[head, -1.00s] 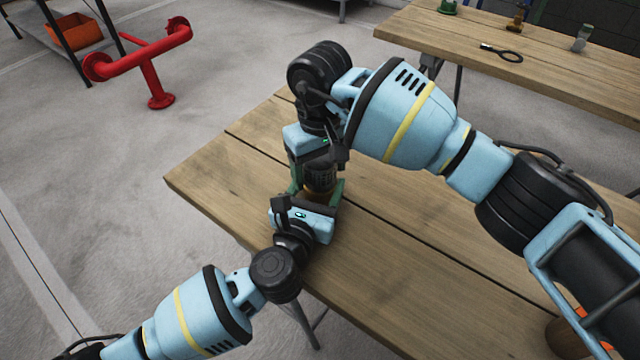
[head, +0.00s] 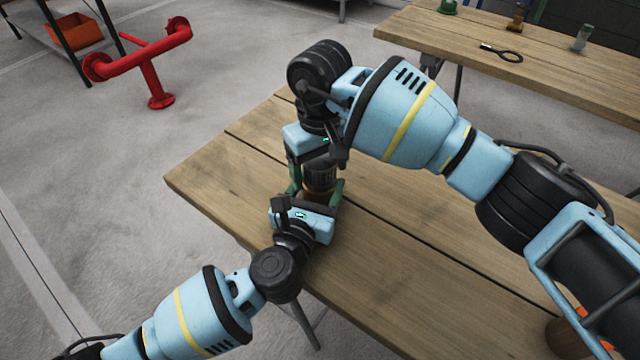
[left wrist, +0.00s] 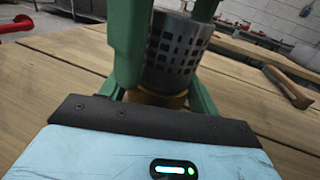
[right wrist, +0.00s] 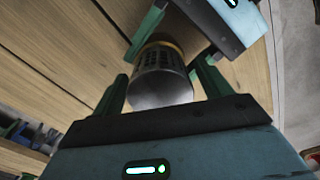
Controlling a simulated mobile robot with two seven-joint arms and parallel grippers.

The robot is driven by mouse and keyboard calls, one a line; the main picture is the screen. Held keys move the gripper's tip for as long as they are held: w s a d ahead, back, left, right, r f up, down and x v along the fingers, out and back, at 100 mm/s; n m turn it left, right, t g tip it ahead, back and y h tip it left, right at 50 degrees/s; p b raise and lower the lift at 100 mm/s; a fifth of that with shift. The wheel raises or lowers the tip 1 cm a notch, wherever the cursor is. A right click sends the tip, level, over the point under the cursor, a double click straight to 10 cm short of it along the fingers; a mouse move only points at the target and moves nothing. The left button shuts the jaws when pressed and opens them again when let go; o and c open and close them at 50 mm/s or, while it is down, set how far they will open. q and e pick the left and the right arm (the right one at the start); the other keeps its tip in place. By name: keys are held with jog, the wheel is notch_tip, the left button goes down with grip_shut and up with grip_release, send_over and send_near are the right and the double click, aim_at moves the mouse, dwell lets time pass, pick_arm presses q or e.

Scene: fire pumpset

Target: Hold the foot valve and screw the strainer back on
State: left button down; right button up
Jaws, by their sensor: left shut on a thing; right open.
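The strainer (head: 320,178), a dark perforated cylinder, stands upright on the brass foot valve (head: 322,196) at the near edge of the wooden table. My left gripper (head: 316,205) is shut on the foot valve, low at its brass part, which also shows in the left wrist view (left wrist: 160,98). My right gripper (head: 308,170) is above, pointing down, open, with its green fingers on either side of the strainer. In the right wrist view the strainer (right wrist: 163,78) sits between those fingers with gaps. Whether its thread is fully seated cannot be told.
The table (head: 400,260) is mostly bare around the valve. A wooden-handled tool (left wrist: 290,88) lies on it. A second table (head: 440,40) behind carries a black ring-shaped tool (head: 505,54) and small fittings. A red pipe stand (head: 150,65) is on the floor at left.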

aim_at(320, 158)
jog(key=shift+r, duration=2.2)
jog(key=shift+r, duration=1.75)
jog(key=shift+c, duration=0.5)
jog(key=shift+f, duration=0.1)
jog(key=shift+f, duration=3.9)
jog(key=shift+c, duration=0.4)
